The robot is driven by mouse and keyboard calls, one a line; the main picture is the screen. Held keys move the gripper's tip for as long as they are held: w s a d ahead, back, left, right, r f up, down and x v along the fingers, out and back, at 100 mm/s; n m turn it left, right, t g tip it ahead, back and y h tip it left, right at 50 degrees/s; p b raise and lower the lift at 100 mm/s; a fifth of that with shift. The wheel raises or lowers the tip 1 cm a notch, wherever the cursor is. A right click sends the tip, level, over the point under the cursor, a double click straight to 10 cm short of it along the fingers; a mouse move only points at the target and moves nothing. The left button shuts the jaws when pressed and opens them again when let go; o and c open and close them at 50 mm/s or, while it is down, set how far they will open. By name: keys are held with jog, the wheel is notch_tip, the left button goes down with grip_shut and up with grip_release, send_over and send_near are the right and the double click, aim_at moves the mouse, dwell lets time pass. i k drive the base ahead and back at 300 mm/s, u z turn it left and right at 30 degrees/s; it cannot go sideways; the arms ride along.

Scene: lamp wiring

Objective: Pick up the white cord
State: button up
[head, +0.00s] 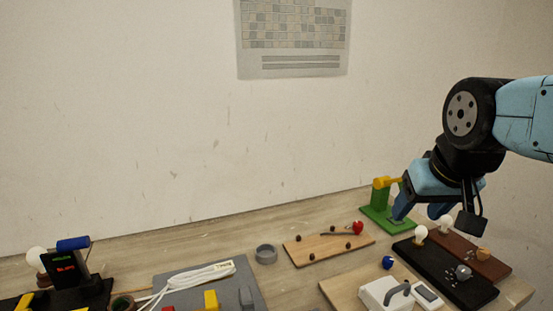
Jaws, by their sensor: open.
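The white cord (196,281) lies as a long folded bundle on a grey panel at the lower left of the head view. A pale label sits at its right end, and its left end runs down toward the front edge of the picture. My gripper (422,222) is at the right, open and pointing down, above the right part of the table. It is well apart from the cord, and its jaws look empty.
A grey ring (266,254) stands right of the cord. A wooden board (328,247) with knobs, a green stand (383,214) and a black bulb board (445,274) fill the right side. A dark display (65,268) stands at the left. The wall is behind.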

aim_at(213, 271)
jog(key=u, duration=0.05)
jog(key=k, duration=0.45)
jog(key=u, duration=1.75)
jog(key=k, duration=1.2)
jog(key=z, duration=0.45)
jog(key=i, duration=1.5)
